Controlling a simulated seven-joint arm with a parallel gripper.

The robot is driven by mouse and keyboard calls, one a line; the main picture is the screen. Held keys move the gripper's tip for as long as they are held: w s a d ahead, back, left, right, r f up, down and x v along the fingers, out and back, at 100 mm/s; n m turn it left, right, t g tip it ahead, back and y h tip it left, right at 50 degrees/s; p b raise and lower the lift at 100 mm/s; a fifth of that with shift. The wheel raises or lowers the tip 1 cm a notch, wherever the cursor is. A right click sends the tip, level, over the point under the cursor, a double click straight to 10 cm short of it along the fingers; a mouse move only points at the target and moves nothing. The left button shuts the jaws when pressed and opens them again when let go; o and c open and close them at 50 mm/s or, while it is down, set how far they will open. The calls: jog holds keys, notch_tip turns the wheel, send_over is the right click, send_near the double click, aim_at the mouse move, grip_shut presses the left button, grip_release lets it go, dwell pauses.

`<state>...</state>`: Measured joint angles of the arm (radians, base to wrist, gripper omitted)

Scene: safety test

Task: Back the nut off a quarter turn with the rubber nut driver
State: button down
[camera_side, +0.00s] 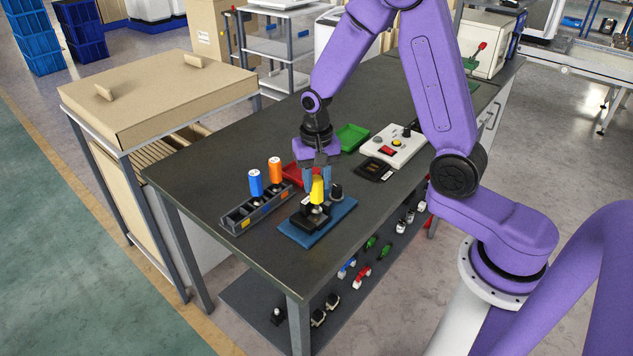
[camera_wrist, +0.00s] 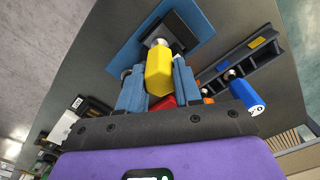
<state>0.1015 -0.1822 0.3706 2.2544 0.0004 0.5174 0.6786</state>
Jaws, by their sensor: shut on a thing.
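A yellow-handled driver (camera_side: 317,191) stands roughly upright over a black fixture block (camera_side: 305,220) on a blue mat (camera_side: 325,232). My gripper (camera_side: 318,181) points down and is shut on the yellow handle. In the wrist view the blue fingers sit on both sides of the yellow handle (camera_wrist: 159,73). A metal end shows beyond the handle, at the black block (camera_wrist: 183,33). I cannot see the nut clearly, or whether the driver's tip is seated on it. No marking shows which driver is the rubber one.
A dark rack (camera_side: 243,224) left of the mat holds a blue driver (camera_side: 255,183) and an orange driver (camera_side: 275,170). A dark round part (camera_side: 336,192) stands at the mat's back right. Behind are a red tray (camera_side: 292,170), a green tray (camera_side: 352,137) and a white control box (camera_side: 397,153).

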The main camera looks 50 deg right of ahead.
jog(key=shift+r, duration=2)
